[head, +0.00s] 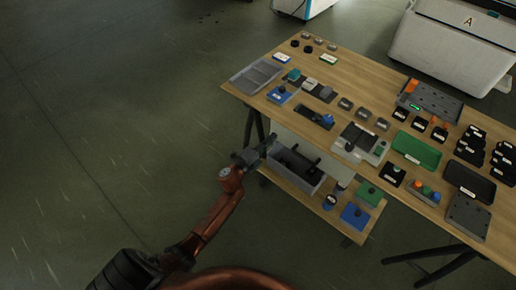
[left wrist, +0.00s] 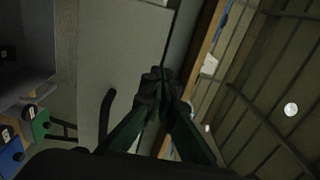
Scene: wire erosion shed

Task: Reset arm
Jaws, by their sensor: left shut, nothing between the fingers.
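My left gripper (head: 267,143) is at the end of the orange-brown arm that comes in from the lower left in the head view. It is near the front left edge of the wooden table (head: 345,84), beside the lower shelf. In the left wrist view the fingertips of the left gripper (left wrist: 158,78) meet, with nothing between them. My right gripper is not in either view.
A grey bin (head: 298,172) with dark items stands on the lower shelf (head: 335,225), near a blue block (head: 354,216) and a green block (head: 369,193). Many small parts and trays cover the tabletop. The floor at left is clear.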

